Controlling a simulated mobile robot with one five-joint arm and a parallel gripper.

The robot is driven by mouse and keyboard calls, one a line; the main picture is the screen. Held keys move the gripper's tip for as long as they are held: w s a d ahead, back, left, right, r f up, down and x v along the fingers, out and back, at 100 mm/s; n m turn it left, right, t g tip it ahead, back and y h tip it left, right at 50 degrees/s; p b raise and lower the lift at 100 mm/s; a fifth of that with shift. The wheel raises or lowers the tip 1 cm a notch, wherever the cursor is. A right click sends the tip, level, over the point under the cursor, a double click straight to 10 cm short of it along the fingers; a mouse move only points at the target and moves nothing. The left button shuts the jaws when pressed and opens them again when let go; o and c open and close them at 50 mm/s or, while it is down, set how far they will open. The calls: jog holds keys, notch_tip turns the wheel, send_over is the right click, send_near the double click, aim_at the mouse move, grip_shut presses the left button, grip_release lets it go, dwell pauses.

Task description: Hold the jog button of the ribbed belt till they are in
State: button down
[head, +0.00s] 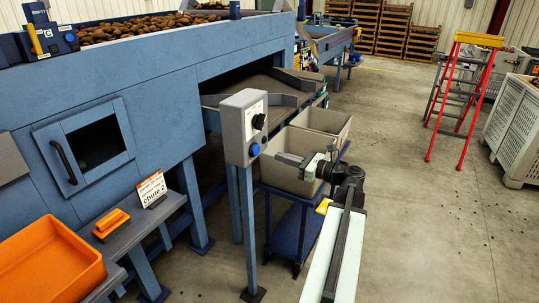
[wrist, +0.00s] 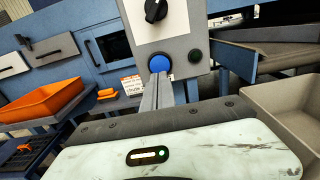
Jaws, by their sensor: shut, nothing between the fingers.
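The blue jog button (head: 254,150) is on the lower face of a grey control box (head: 236,128) on a post. It also shows in the wrist view (wrist: 160,62), just beyond my fingertips. My gripper (head: 280,157) is shut and empty, pointing at the button; in the head view a small gap shows between them. In the wrist view the gripper (wrist: 159,77) covers the button's lower edge. A dark belt surface (head: 250,84) runs out of the blue machine behind the box; I cannot make out ribs. Potatoes (head: 150,27) lie in the hopper on top.
A black knob (head: 258,121) sits above the button. An orange tray (head: 48,262) is at left. A red ladder (head: 462,95) stands on clear floor at right.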

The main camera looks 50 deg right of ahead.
jog(key=v, duration=0.6)
dwell(1.9)
jog(key=w+a+f+n+g+y, duration=0.1)
jog(key=w+a+f+n+g, duration=0.3)
jog(key=a, duration=0.5)
jog(key=w+a+f+n+g+y+p, duration=0.1)
jog(key=w+a+f+n+g, duration=0.2)
jog(key=w+a+f+n, duration=0.45)
jog(key=w+a+f+n+g+y, duration=0.1)
jog(key=w+a+f+n+g, duration=0.15)
jog(key=a, duration=0.75)
jog(key=a+f+n+g+h, duration=0.3)
jog(key=a+f+n+g, duration=0.1)
jog(key=a+n, duration=0.5)
jog(key=a+f+n+g+h+p, duration=0.1)
jog(key=a+f+n+g+h, duration=0.3)
jog(key=a+n, duration=0.6)
jog(key=a, duration=0.3)
jog(key=shift+s+a, duration=0.25)
jog(key=shift+s, duration=0.1)
jog(key=shift+d, duration=0.1)
